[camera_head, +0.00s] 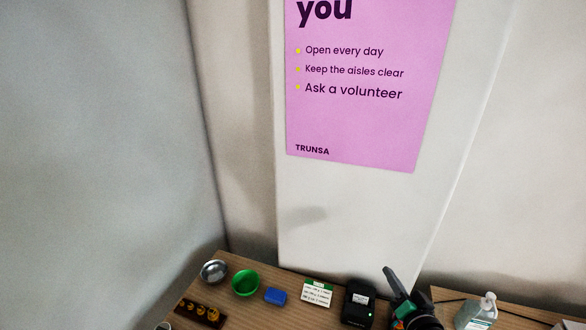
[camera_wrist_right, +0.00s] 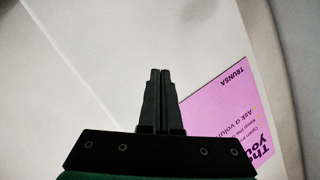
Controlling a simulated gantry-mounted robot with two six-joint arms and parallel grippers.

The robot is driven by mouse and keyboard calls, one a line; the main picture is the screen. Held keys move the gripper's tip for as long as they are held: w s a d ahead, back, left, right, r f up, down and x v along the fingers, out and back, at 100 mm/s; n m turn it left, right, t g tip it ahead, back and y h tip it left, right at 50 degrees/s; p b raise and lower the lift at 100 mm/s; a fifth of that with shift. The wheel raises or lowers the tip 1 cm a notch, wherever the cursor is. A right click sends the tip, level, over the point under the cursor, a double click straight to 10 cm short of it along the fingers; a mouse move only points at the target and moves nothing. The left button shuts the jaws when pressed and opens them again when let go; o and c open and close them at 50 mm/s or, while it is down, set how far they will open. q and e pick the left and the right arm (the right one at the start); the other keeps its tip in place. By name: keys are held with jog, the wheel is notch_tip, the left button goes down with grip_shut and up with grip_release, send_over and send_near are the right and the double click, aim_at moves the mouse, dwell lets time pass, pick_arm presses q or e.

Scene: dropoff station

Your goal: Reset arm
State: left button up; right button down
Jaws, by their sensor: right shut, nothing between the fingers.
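My right gripper (camera_head: 392,277) shows at the bottom of the head view, dark, pointing up in front of the wall above the wooden table. In the right wrist view its two fingers (camera_wrist_right: 158,98) are together with nothing between them. My left gripper is in neither view.
The wooden table (camera_head: 238,305) holds a metal bowl (camera_head: 214,271), a green bowl (camera_head: 245,283), a blue block (camera_head: 275,296), a white-and-green card (camera_head: 317,293), a black device (camera_head: 359,302) and a dark tray (camera_head: 201,313). A clear pump bottle (camera_head: 477,312) stands at right. A pink poster (camera_head: 365,120) hangs behind.

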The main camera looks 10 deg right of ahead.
jog(key=s+a+r+n+t+y, duration=0.1)
jog(key=a+r+n+t+y, duration=0.15)
jog(key=a+r, duration=0.75)
jog(key=s+a+r+n+t+y, duration=0.15)
jog(key=r+t, duration=0.25)
jog(key=r, duration=1.5)
jog(key=s+a+r+n+t, duration=0.2)
jog(key=s+r+n+t, duration=0.1)
jog(key=s+r, duration=0.55)
jog(key=s+a+r+n+t, duration=0.2)
jog(key=s+r+n+t, duration=0.1)
jog(key=s+r, duration=0.55)
notch_tip(320, 180, up, 19)
jog(key=w+p, duration=0.1)
jog(key=p, duration=1.7)
jog(key=shift+w+p, duration=0.15)
jog(key=shift+p, duration=0.25)
jog(key=shift+r+g, duration=0.1)
jog(key=shift+g, duration=0.15)
